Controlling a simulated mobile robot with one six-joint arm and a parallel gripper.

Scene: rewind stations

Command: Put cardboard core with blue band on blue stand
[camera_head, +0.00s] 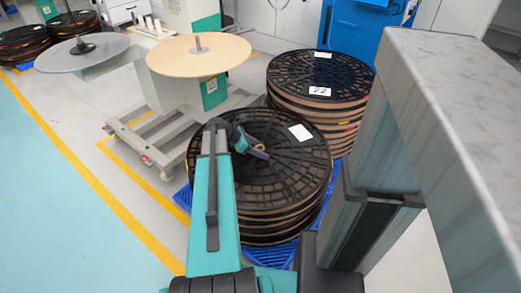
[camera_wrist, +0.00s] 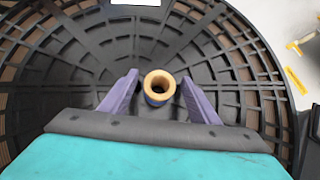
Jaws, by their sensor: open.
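The cardboard core (camera_wrist: 159,82) stands over the middle of a black slotted reel (camera_wrist: 75,55) in the wrist view. Its tan rim and open bore face the camera, and a dark blue band shows below the rim. My gripper (camera_wrist: 160,92) is open, with one purple finger on each side of the core and a gap on both sides. In the head view my gripper (camera_head: 255,150) is low over the top reel of the front stack (camera_head: 290,170). I cannot tell which thing is the blue stand; a grey-blue disc (camera_head: 75,60) with a dark hub is at upper left.
A beige disc (camera_head: 190,62) with a grey spindle stands on a grey frame (camera_head: 165,150). Another reel stack (camera_head: 335,72) is behind, and a blue cabinet (camera_head: 350,35) beyond. Blue pallet (camera_head: 275,258) lies under the front stack. Floor at left is clear.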

